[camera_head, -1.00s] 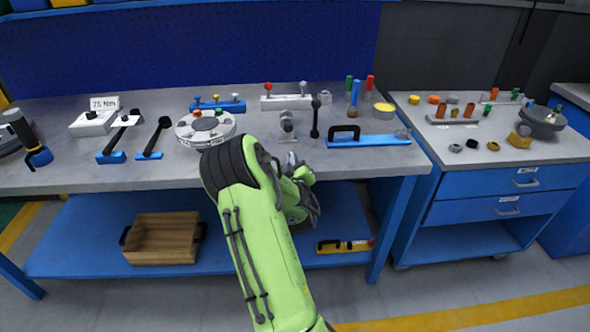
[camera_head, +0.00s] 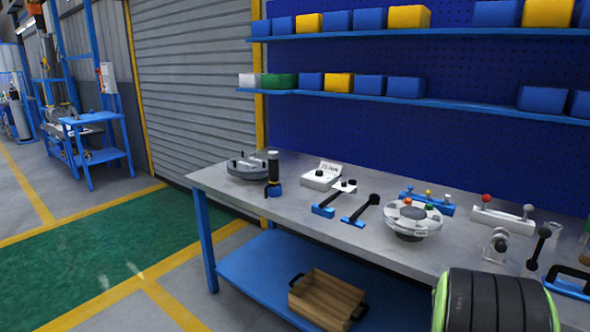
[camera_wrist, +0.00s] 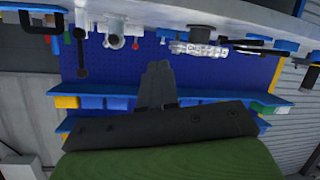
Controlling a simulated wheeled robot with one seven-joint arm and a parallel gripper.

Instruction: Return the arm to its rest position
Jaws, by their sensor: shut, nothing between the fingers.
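My gripper (camera_wrist: 157,72) shows in the wrist view, its dark fingers together and empty. In the head view the gripper is out of sight; only a green part of my arm with a black ribbed joint (camera_head: 497,303) shows at the lower right, in front of the bench. The grey round flanged piece (camera_head: 412,216) stands on the bench with small coloured knobs on top. It also shows in the wrist view (camera_wrist: 193,48), apart from the fingers. The wrist picture is upside down.
The workbench (camera_head: 235,197) holds a dark round fixture (camera_head: 248,168), an upright black-handled tool (camera_head: 273,172), black-handled tools and a white box (camera_head: 322,177). A wooden crate (camera_head: 327,300) sits on the lower shelf. Shelves with bins hang behind. The green floor (camera_head: 110,260) at left is clear.

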